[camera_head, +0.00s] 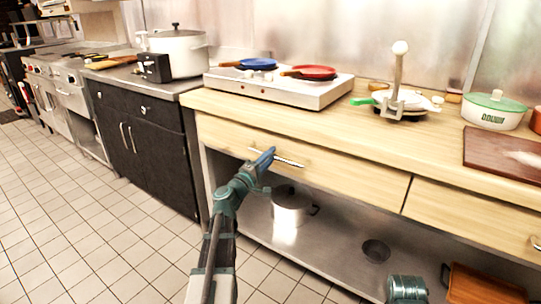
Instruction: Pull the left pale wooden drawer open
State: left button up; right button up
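The left pale wooden drawer (345,178) is in the counter front, below the stove. Its front looks flush with the counter, with no visible gap. A metal bar handle (291,162) runs across its upper middle. My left gripper (265,159) is at the left part of this handle, its blue finger lying over the bar. The finger hides part of the handle, and I cannot tell whether the gripper is closed around it.
A second wooden drawer (472,222) is to the right. A two-plate stove (285,91) with blue and red pans stands on the counter above. A metal pot (290,208) stands on the lower shelf (335,248). The tiled floor (95,235) at left is clear.

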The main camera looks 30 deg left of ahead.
pick_arm(q)
jog(key=shift+w, duration=0.1)
grip_shut()
dwell(1.5)
